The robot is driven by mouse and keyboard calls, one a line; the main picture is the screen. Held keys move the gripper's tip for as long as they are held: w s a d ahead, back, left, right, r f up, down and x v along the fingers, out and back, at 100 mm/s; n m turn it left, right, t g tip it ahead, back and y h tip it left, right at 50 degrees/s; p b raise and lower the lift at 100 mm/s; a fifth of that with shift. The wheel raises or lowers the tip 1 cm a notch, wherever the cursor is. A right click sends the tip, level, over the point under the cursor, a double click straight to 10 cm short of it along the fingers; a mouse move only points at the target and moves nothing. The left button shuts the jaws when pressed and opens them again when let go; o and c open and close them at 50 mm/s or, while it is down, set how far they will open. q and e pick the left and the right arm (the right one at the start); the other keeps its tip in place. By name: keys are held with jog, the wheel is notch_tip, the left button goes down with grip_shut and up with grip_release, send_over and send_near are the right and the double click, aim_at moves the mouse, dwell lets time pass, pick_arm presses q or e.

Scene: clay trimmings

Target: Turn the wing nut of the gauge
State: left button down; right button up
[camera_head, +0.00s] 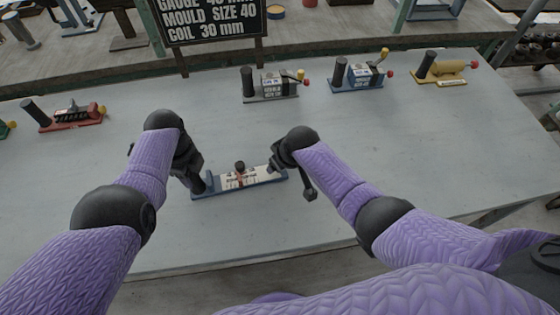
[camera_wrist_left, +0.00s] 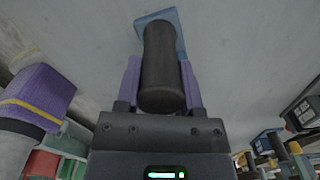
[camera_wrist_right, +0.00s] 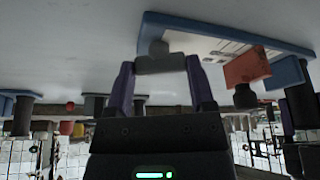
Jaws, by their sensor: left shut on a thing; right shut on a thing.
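The gauge (camera_head: 262,180) is a blue base with a white marked plate, lying on the bench in front of me; a dark knob (camera_head: 240,166) stands near its middle. My left gripper (camera_head: 194,181) is shut on the black upright handle (camera_wrist_left: 160,65) at the gauge's left end. My right gripper (camera_head: 273,170) is at the right end, shut on a grey wing nut (camera_wrist_right: 160,64) beside the blue base (camera_wrist_right: 210,28). The wing nut is hidden by the gripper in the head view. A red-orange block (camera_wrist_right: 246,67) shows on the gauge in the right wrist view.
Several other gauges stand on the bench: a red one (camera_head: 75,117) at left, a grey one (camera_head: 272,85), a blue one (camera_head: 358,76) and a yellow one (camera_head: 445,70) behind. A black sign (camera_head: 210,20) stands at the back. The bench right of my right arm is clear.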

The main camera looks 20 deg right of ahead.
jog(key=shift+n+y, duration=0.3)
jog(key=shift+n, duration=0.8)
jog(key=o, duration=1.2)
jog(key=shift+d, duration=0.1)
jog(key=v, duration=1.2)
jog(key=shift+w+d, duration=0.15)
jog(key=shift+w, duration=0.05)
pick_arm(q)
jog(key=shift+c, duration=0.7)
grip_release()
